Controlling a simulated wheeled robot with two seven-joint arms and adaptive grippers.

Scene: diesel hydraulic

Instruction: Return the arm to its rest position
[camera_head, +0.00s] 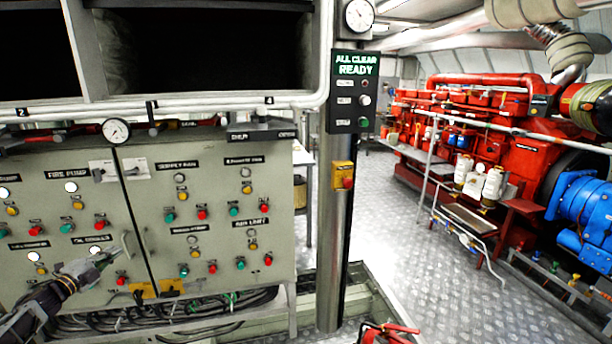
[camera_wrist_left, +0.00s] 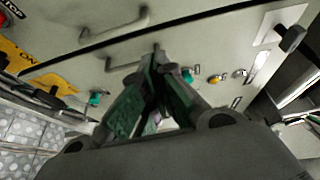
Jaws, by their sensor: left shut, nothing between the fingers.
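My left arm comes in from the lower left in the head view. Its gripper (camera_head: 118,250) is shut and empty in front of the grey control cabinet (camera_head: 65,220), close to the edge between its two doors. In the left wrist view the gripper's fingers (camera_wrist_left: 158,72) are together, with the cabinet front and a door handle (camera_wrist_left: 115,30) beyond them. I cannot tell whether the fingertips touch the panel.
The cabinet carries several buttons, lamps and switches. A red engine (camera_head: 480,130) stands at right. The metal floor (camera_head: 400,250) between is clear.

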